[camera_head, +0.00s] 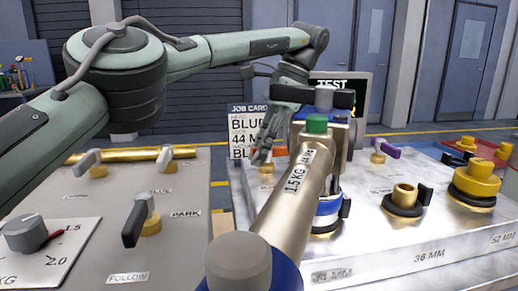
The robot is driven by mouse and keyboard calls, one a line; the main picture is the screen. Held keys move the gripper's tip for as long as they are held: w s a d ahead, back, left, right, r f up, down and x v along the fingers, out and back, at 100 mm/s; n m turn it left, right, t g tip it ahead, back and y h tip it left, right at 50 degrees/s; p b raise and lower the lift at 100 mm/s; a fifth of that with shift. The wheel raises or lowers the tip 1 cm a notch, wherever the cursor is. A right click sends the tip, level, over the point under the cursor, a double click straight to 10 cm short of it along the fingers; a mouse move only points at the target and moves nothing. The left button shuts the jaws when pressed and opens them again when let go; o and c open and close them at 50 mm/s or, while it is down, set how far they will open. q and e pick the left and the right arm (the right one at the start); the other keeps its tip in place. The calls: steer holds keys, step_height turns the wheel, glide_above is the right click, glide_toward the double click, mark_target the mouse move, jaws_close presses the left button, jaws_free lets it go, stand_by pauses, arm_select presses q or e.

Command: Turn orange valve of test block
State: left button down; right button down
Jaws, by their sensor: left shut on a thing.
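My left gripper (262,150) reaches down from the left arm at the back of the metal test block (385,225). It is shut, with its fingertips at a small brass valve fitting (266,169) beside the job card. A matching brass valve with a purple handle (388,149) stands further right on the block.
A grey panel (178,230) with levers and a dial is at left. Brass ports (405,197) are at right. A job card (246,112) stands behind.

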arm_select(q)
steer(key=shift+d, duration=0.1)
steer(key=c, duration=1.3)
jaws_free()
